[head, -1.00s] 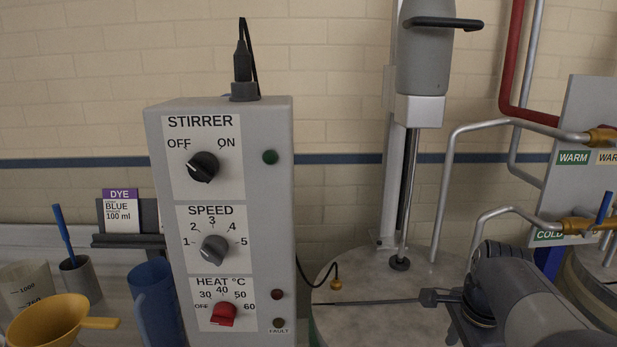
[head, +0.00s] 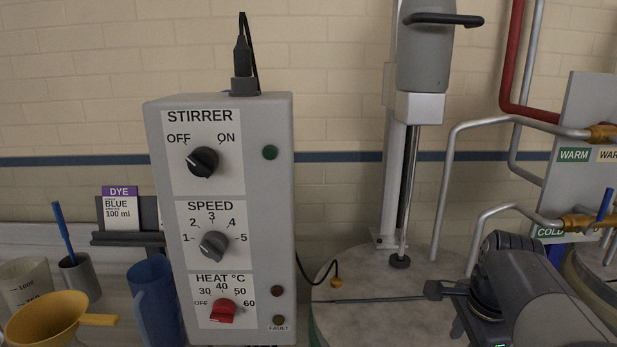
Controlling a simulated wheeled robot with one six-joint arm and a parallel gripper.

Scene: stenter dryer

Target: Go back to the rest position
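My grey arm (head: 545,295) is folded in the lower right corner of the head view, in front of the round metal vat lid. A dark block with a thin dark rod (head: 385,298) shows over the lid, just left of my arm. I cannot tell whether it belongs to the vat or to me. The grey control box (head: 268,215) stands left of centre. Its stirrer knob (head: 203,161) points toward OFF, and its red heat knob (head: 223,311) sits below the speed knob (head: 214,246).
The vat lid (head: 370,270) lies below the stirrer motor (head: 425,58) and its shaft. Bent pipes (head: 441,190) and a valve panel (head: 575,135) stand at the right. A yellow funnel (head: 42,322), blue jug (head: 155,300) and dye card (head: 120,212) are at the left.

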